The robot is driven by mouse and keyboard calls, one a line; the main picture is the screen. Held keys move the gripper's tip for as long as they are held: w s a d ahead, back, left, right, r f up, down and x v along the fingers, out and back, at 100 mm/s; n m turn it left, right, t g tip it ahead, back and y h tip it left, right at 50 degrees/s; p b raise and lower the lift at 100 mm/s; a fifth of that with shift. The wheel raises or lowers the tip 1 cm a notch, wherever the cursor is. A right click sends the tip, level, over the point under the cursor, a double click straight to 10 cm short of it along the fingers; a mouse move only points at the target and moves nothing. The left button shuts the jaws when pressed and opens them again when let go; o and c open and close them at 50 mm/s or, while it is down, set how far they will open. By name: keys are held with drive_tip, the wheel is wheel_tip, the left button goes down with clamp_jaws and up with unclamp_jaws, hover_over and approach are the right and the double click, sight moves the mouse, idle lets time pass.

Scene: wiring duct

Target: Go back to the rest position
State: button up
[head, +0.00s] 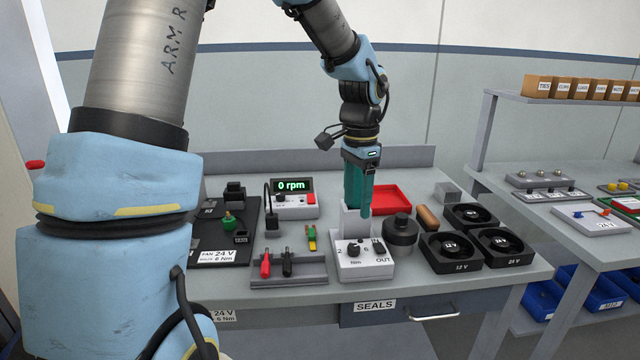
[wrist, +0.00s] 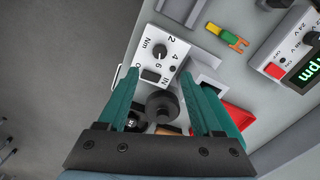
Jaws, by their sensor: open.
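My gripper (head: 357,190) has teal fingers and points down over the bench, just behind the white box with a dial marked Nm (head: 364,259). In the wrist view my gripper (wrist: 170,95) is open, its two fingers apart with nothing held between them. The white box shows past the fingertips in the wrist view (wrist: 160,52). A dark round knob-shaped part (wrist: 162,105) shows between the fingers there; in the head view it stands right of the white box (head: 400,232). A light grey block (head: 355,218) stands behind the box, close to the fingertips.
A red tray (head: 390,198) lies behind the gripper. Several black fans (head: 450,251) sit at the right. A rack with red and black tools (head: 288,271) and a meter reading 0 rpm (head: 294,198) stand to the left. The air above the bench is open around the gripper.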

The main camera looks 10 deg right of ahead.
drive_tip(key=s+a+f+n, duration=0.1)
drive_tip(key=s+a+n, duration=0.2)
drive_tip(key=a+n, duration=0.4)
drive_tip(key=s+a+f+n+t, duration=0.1)
drive_tip(key=a+n, duration=0.6)
drive_tip(key=a, duration=1.3)
drive_tip(key=shift+s+f+t, duration=0.3)
drive_tip(key=shift+s+f, duration=0.45)
drive_tip(key=shift+s, duration=0.15)
